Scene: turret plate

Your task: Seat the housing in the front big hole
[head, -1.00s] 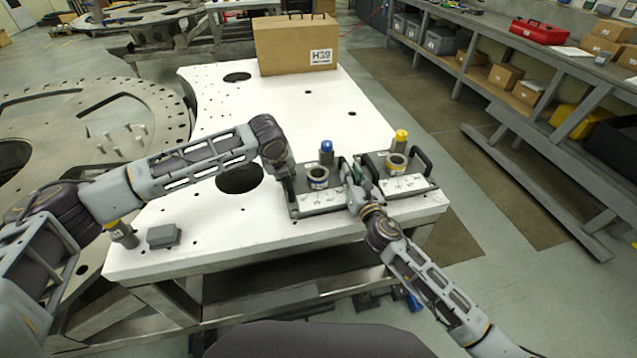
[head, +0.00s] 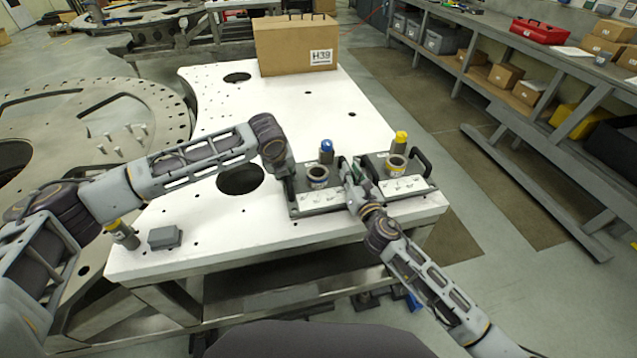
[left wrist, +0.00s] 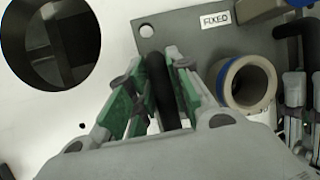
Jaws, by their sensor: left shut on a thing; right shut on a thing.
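The housing is a grey plate with a short round collar with a blue band (head: 317,174), a white label and black handles. It is at the front right of the white table (head: 290,235). My left gripper (head: 289,184) is shut on its left handle; the left wrist view shows the dark handle between green finger pads (left wrist: 160,92) and a "FIXED" label on the plate (left wrist: 190,45). My right gripper (head: 352,174) is shut at the housing's right side, its grasp partly hidden. The front big hole (head: 240,179) is open, left of the housing. Contact beneath the plate is unclear.
A similar yellow-marked unit (head: 397,170) stands close on the right. Blue-topped (head: 326,150) and yellow-topped (head: 400,142) cylinders stand behind the units. A small grey block (head: 164,237) sits at the front left. A cardboard box (head: 296,45) is at the back, near another hole (head: 237,77).

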